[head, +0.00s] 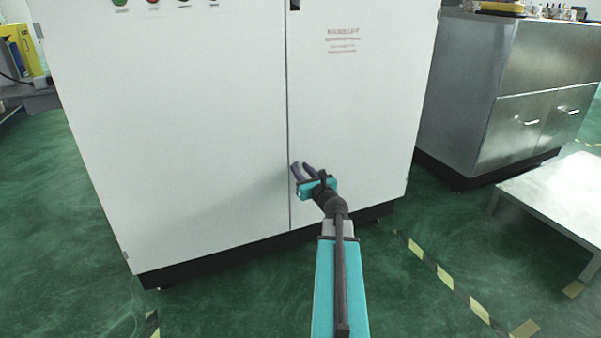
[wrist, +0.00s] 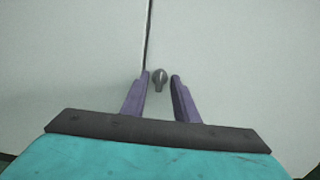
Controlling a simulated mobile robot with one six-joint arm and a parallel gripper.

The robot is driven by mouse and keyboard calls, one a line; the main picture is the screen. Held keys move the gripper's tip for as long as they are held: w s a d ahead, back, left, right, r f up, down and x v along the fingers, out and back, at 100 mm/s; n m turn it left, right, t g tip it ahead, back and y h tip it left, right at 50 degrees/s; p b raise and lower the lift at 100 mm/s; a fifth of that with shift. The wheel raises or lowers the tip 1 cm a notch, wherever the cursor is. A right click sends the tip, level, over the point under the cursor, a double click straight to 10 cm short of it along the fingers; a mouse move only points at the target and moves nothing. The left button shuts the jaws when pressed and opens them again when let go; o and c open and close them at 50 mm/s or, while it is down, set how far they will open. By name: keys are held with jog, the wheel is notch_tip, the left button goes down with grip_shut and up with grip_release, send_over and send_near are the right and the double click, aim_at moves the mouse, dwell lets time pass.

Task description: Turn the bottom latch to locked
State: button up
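The bottom latch (wrist: 159,79) is a small dark metal knob on the white cabinet door, just right of the door seam, in the wrist view. My gripper (wrist: 160,77) is open, with its two purple fingers on either side of the latch and a visible gap to each. In the head view my gripper (head: 301,166) is at the lower part of the cabinet (head: 200,130), by the seam. The latch is hidden there behind the gripper. I cannot tell from the wrist view which way the latch is turned.
Another latch (head: 295,5) shows at the top of the seam. A grey metal cabinet (head: 465,85) stands to the right, with a low grey table (head: 555,200) in front of it. The green floor with striped tape (head: 445,277) is open in front.

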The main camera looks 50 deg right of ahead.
jog(key=shift+w, duration=0.1)
grip_shut()
